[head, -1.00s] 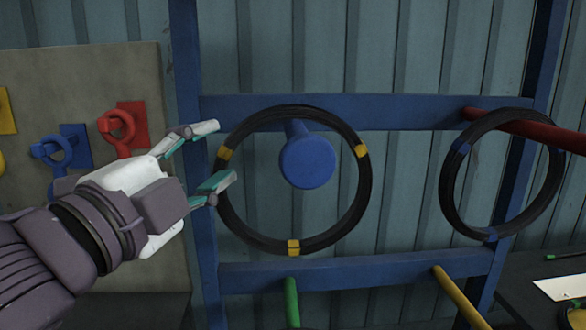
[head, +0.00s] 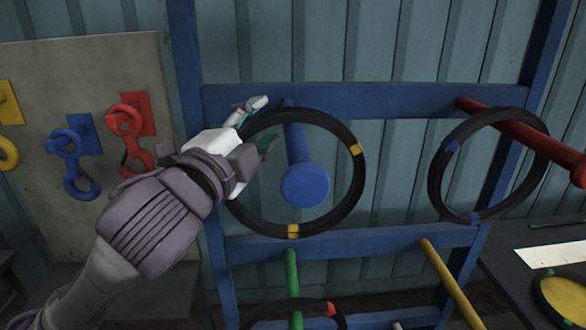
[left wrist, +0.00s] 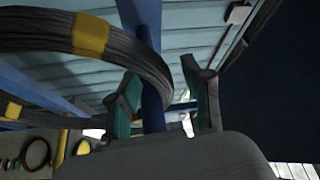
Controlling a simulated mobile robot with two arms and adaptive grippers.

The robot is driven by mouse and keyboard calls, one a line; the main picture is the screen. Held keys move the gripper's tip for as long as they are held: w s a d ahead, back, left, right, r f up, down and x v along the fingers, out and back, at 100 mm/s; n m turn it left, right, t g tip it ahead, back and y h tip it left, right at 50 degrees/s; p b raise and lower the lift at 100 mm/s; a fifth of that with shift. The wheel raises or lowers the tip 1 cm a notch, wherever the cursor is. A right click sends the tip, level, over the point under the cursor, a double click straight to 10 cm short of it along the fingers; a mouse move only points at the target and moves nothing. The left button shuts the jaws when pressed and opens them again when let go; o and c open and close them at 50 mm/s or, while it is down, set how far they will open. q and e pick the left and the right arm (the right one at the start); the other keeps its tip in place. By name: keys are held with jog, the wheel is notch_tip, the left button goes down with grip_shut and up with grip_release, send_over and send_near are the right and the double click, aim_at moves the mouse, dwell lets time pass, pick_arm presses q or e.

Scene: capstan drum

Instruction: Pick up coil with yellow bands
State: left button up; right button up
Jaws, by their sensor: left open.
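The black coil with yellow bands (head: 356,150) hangs on a blue peg (head: 305,186) that sticks out through the ring. My left gripper (head: 264,123) is open at the coil's upper left edge, its fingers pointing up and right. The gripper hides part of the ring's left side. In the left wrist view the coil (left wrist: 90,35) curves down from the upper left towards the two spread fingers (left wrist: 165,100). My right gripper is not in view.
A coil with blue bands (head: 434,180) hangs on a red peg (head: 510,130) at the right. Below, a green peg (head: 292,275) carries a coil with red marks (head: 335,315); a yellow peg (head: 452,285) is beside it. Coloured hooks (head: 125,125) are on the left board.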

pick_arm(q)
jog(key=shift+w+d, duration=0.25)
jog(key=shift+w, duration=0.2)
grip_shut()
jog(key=shift+f, duration=0.1)
